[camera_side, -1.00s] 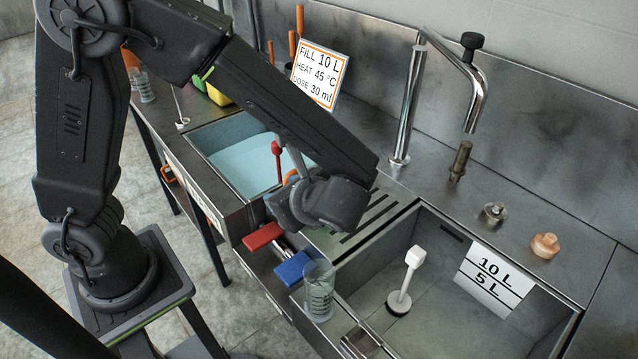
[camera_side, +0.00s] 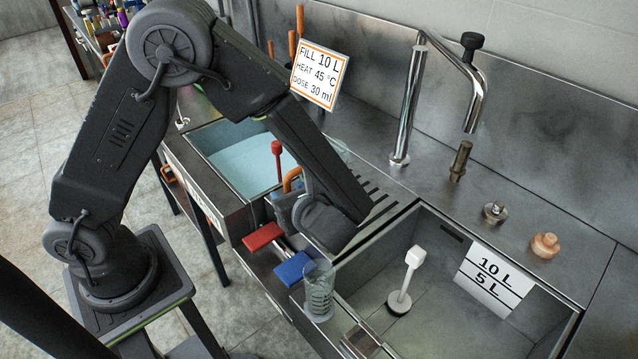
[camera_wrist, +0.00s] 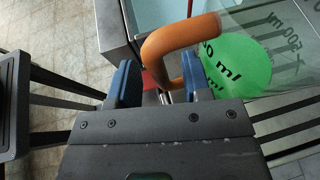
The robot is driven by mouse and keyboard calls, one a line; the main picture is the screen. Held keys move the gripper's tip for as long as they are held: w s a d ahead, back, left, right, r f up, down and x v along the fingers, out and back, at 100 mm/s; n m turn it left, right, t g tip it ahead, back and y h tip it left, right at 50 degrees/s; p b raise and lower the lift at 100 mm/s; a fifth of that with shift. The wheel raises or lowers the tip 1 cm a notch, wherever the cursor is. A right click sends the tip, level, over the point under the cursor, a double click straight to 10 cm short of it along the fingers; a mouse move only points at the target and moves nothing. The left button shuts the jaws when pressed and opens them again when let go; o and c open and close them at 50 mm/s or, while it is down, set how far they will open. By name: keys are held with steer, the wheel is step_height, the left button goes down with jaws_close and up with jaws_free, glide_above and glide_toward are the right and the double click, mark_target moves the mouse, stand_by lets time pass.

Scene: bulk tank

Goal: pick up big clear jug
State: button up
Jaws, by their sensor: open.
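The big clear jug shows in the wrist view (camera_wrist: 292,72) at the upper right, with dark "500 ml" lettering and an orange handle (camera_wrist: 180,48). In the side view my wrist hides most of it. A piece of orange handle (camera_side: 292,180) and a clear rim (camera_side: 340,150) show beside my arm, over the drainer. My gripper (camera_wrist: 161,82) is open, its two blue-grey fingers apart with the lower part of the handle in the gap between them, as seen from the wrist. I cannot tell whether either finger touches it. In the side view my gripper (camera_side: 284,207) is partly hidden.
A green round shape (camera_wrist: 238,68) marked in ml overlaps the jug. A small clear beaker (camera_side: 319,292) stands at the front ledge. Red (camera_side: 263,237) and blue (camera_side: 293,268) levers stick out at the front. A water-filled tank (camera_side: 240,165) and an empty sink (camera_side: 440,290) flank the drainer.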

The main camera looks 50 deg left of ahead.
jaws_close()
stand_by(0.4)
